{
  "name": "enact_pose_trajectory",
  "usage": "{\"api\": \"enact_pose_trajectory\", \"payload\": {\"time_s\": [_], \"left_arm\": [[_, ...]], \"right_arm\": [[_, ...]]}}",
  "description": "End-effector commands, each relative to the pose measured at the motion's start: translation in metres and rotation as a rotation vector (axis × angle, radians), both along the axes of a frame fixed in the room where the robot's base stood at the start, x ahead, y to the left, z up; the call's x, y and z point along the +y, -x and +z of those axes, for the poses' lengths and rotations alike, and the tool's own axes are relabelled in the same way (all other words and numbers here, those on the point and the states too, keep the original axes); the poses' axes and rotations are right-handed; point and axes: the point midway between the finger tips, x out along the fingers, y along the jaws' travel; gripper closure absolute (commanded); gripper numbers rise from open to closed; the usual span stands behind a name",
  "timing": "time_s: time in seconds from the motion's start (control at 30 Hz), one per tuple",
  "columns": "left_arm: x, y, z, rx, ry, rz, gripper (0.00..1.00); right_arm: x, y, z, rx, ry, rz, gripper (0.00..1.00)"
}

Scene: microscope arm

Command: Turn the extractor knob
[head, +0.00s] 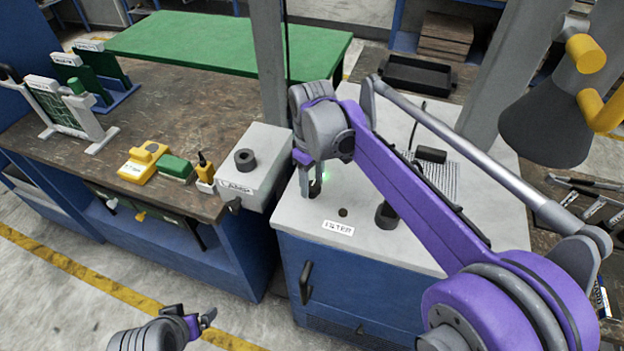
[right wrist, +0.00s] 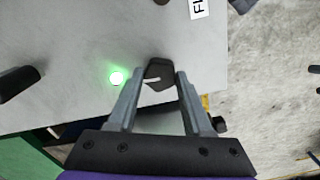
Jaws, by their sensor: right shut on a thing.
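The extractor knob (right wrist: 158,72) is black with a pale mark on its face. It stands on the light grey top of the blue cabinet, beside a lit green lamp (right wrist: 116,78). My right gripper (right wrist: 161,76) is shut on the knob, with one finger on each side of it. In the head view, my right gripper (head: 314,188) points down at the cabinet top (head: 300,213), and the knob is mostly hidden between its fingers. My left gripper (head: 205,318) is low in the head view, away from the cabinet and over the floor; its jaw opening is unclear.
A grey box (head: 262,160) with a round black knob stands left of my right gripper. A black upright part (head: 387,215) and a white label (head: 338,228) are on the cabinet top. The workbench (head: 190,110) at left holds yellow and green items. A black tray (head: 417,76) lies behind.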

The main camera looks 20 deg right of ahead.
Motion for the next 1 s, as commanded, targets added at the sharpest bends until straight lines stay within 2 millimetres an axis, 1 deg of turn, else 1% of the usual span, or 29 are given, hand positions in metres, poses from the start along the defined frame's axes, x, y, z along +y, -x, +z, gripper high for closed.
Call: {"api": "enact_pose_trajectory", "payload": {"time_s": [0.3, 0.77, 0.8, 0.97, 1.0], "left_arm": [[0.0, -0.0004, 0.0016, -0.001, 0.0, 0.0, 0.08], [0.0, -0.0004, 0.0016, -0.001, 0.0, 0.0, 0.08], [0.0, -0.0004, 0.0016, -0.001, 0.0, 0.0, 0.08], [0.0, -0.0004, 0.0016, -0.001, 0.0, 0.0, 0.08], [0.0, -0.0004, 0.0016, -0.001, 0.0, 0.0, 0.08]], "right_arm": [[-0.0001, 0.0, 0.0001, 0.0, 0.0, 0.096, 1.0], [-0.0001, 0.0001, -0.0001, 0.0, 0.0, 0.111, 1.0], [0.0, 0.0, -0.0001, 0.0, 0.0, 0.111, 0.48], [0.0, 0.0, -0.0001, 0.0, 0.0, 0.11, 0.19], [0.0, 0.0, -0.0001, 0.0, 0.0, 0.11, 0.19]]}}
